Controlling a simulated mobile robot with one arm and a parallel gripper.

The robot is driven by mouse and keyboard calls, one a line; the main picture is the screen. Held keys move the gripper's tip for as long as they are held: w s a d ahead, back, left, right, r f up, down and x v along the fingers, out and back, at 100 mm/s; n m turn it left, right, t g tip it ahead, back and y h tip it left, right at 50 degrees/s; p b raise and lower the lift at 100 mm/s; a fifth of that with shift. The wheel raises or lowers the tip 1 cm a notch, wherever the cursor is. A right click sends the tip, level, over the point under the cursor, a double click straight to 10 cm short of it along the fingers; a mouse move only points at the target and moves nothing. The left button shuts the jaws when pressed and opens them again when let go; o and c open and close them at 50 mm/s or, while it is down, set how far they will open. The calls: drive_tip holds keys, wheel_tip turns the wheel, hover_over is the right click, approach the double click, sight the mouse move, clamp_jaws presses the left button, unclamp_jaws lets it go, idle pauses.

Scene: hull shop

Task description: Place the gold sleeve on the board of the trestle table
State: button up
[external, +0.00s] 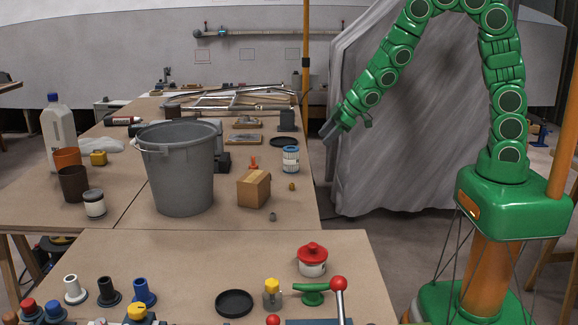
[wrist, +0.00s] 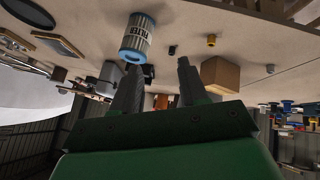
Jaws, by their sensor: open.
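A small gold sleeve (external: 292,186) stands on the board of the back table (external: 240,200), near its right edge, beside a cardboard box. It also shows in the wrist view (wrist: 211,40), beyond and to the right of my fingers. My gripper (external: 330,130) is in the air off the right side of the back table, its fingers pointing down and left. In the wrist view my gripper (wrist: 160,72) has its two dark fingers apart with nothing held between them. I cannot tell from the views which board the task calls the trestle table.
A cardboard box (external: 254,188), a blue-and-white can (external: 290,160), a small grey part (external: 273,216) and a large grey bucket (external: 178,165) stand near the sleeve. The front table (external: 190,265) holds a red-lidded pot (external: 312,260) and a black dish (external: 234,303). A draped sheet hangs behind my arm.

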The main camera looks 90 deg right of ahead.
drive_tip(key=s+a+r+m+g, duration=0.1)
drive_tip(key=s+a+r+g, duration=0.1)
drive_tip(key=s+r, duration=0.2)
drive_tip(key=s+a+r+m+g+h, duration=0.1)
drive_tip(key=s+a+r+g, duration=0.1)
drive_tip(key=s, duration=0.8)
wheel_tip(320, 180, up, 3)
drive_tip(key=shift+a+f+m, duration=0.15)
drive_tip(key=shift+a+m, duration=0.25)
drive_tip(key=shift+a, duration=0.2)
drive_tip(key=shift+o, duration=0.6)
drive_tip(key=s+a+r+g+y, duration=0.1)
drive_tip(key=s+a, duration=0.3)
drive_tip(key=s, duration=0.4)
drive_tip(key=s+a+r+g, duration=0.2)
drive_tip(key=s+a, duration=0.3)
drive_tip(key=s, duration=0.3)
drive_tip(key=s+a+r+g+y, duration=0.1)
drive_tip(key=s+a+r+g, duration=0.1)
drive_tip(key=s+a, duration=0.3)
drive_tip(key=s+r, duration=0.1)
drive_tip(key=s, duration=0.2)
drive_tip(key=shift+a+r+m+y, duration=0.2)
drive_tip(key=shift+r+m+y, duration=0.05)
drive_tip(key=shift+m+y, duration=0.05)
